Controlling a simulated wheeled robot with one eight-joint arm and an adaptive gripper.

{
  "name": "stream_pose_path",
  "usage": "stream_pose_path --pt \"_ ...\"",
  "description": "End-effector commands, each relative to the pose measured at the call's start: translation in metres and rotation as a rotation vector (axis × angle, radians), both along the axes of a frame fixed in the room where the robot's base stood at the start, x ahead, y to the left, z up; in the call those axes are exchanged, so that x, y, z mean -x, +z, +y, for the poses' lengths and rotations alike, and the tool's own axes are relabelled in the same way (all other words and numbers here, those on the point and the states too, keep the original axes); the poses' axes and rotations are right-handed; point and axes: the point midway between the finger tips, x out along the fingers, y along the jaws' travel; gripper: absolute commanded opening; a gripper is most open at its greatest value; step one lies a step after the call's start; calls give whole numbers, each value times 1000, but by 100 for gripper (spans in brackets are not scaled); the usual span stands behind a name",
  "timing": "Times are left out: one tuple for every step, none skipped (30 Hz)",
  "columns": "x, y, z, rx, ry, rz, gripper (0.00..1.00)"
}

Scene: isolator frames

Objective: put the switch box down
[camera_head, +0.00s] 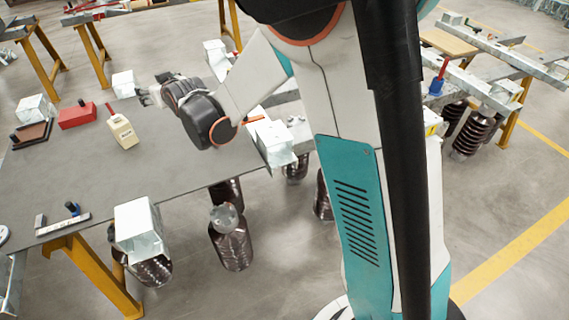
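My gripper (147,97) reaches left from the arm over the grey table top. Its fingers are small and dark here, and I cannot tell whether they are open or shut or hold anything. No thing is clearly marked as the switch box. A red box (77,115) lies on the table left of my gripper. A white box (124,84) is at the far edge, just left of the fingertips; contact cannot be judged.
The grey table top (80,175) has free room in its middle. A dark tray (32,134) is at its left, and a pale bar with a blue-topped item (73,209) at its near left. White metal boxes (138,222) and brown insulators (231,240) line the near edge.

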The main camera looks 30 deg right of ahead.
Motion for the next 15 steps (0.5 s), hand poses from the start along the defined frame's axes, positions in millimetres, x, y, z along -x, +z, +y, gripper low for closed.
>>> stream_pose_path --pt "16 11 -13 6 -12 25 69" --pt "24 17 -20 9 -18 41 69" --pt "35 23 -28 14 -26 62 69" --pt "44 27 -34 17 -31 78 69" --pt "54 31 -41 20 -38 93 69" --pt "66 36 -49 24 -46 115 69" --pt "76 39 -55 28 -52 129 69" --pt "86 42 -61 31 -58 146 69" --pt "101 46 -69 34 -66 167 69" --pt "111 48 -75 37 -72 182 69" --pt "122 50 -81 39 -78 199 69" --pt "137 52 -88 43 -86 219 69" --pt "148 53 -93 46 -92 236 69" --pt "159 54 -98 47 -98 251 69" --pt "175 54 -105 50 -106 273 69"
